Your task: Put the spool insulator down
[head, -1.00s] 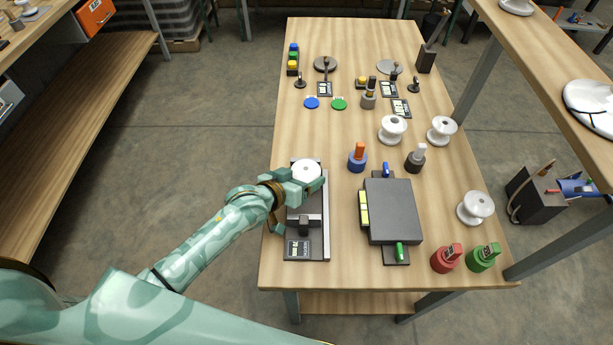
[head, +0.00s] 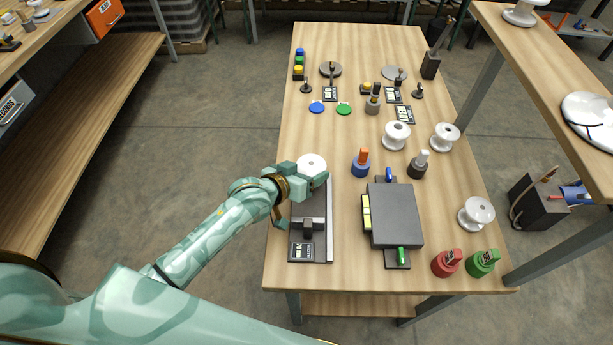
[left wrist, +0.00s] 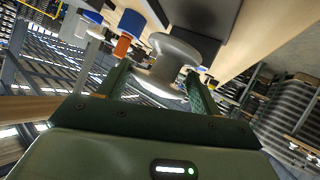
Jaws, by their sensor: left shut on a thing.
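A white spool insulator (head: 311,162) is between the fingers of my left gripper (head: 304,175), at the far end of a long dark fixture (head: 309,247) on the table's left side. The fixture has a raised block and a small display at its near end. In the left wrist view the spool (left wrist: 172,62) looks grey and sits between both green fingers (left wrist: 160,85), with its flanges showing. I cannot tell whether its underside touches anything. Three other white spools stand on the right of the table, two farther back (head: 396,136) (head: 444,137) and one nearer (head: 476,214). My right gripper is out of view.
The wooden table (head: 285,130) has clear room at its left side beyond the fixture. A dark box (head: 395,215) stands to the right of the fixture. Blue (head: 361,165) and dark (head: 418,166) posts stand behind it. Red (head: 446,262) and green (head: 482,262) posts stand near the front right corner.

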